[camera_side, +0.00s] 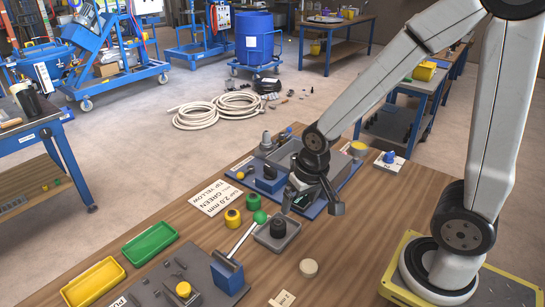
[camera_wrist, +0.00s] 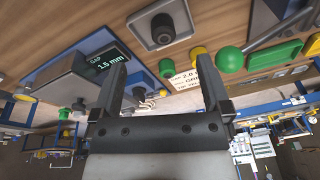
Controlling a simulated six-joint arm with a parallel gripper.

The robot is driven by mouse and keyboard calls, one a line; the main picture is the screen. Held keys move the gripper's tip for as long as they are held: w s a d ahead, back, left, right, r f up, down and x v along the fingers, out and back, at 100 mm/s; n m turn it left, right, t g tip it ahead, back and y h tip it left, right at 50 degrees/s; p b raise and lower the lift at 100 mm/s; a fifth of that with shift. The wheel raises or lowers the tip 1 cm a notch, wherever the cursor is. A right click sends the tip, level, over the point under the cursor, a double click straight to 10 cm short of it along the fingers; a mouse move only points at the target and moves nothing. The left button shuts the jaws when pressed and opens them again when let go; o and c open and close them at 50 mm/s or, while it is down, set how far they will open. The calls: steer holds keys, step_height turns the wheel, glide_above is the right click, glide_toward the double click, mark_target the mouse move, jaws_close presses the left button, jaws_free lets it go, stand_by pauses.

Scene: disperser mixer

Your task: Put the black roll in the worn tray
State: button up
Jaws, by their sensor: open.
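The black roll (camera_side: 278,227) appears to be the dark cylinder standing on a small grey square plate (camera_side: 262,238). It also shows at the top of the wrist view (camera_wrist: 162,30). My gripper (camera_side: 313,203) is open and empty, above and to the right of the roll in the side view. Its two fingers show in the wrist view (camera_wrist: 163,80) with nothing between them. A green tray (camera_side: 150,243) and a yellow tray (camera_side: 93,283) lie at the left of the table. I cannot read which is the worn tray.
A lever with a green knob (camera_side: 260,217) rises from a blue block (camera_side: 228,272) beside the plate. A yellow roll (camera_side: 232,218) and a label card (camera_side: 222,197) lie behind it. A device with a gap display (camera_wrist: 108,58) shows in the wrist view. A pale disc (camera_side: 308,267) lies in front.

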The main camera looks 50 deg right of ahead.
steer(key=n, duration=0.1)
steer(key=s+n, duration=0.1)
steer(key=n, duration=0.1)
steer(key=shift+s+a+n, duration=0.1)
steer(key=shift+s+n, duration=0.1)
steer(key=shift+n, duration=0.1)
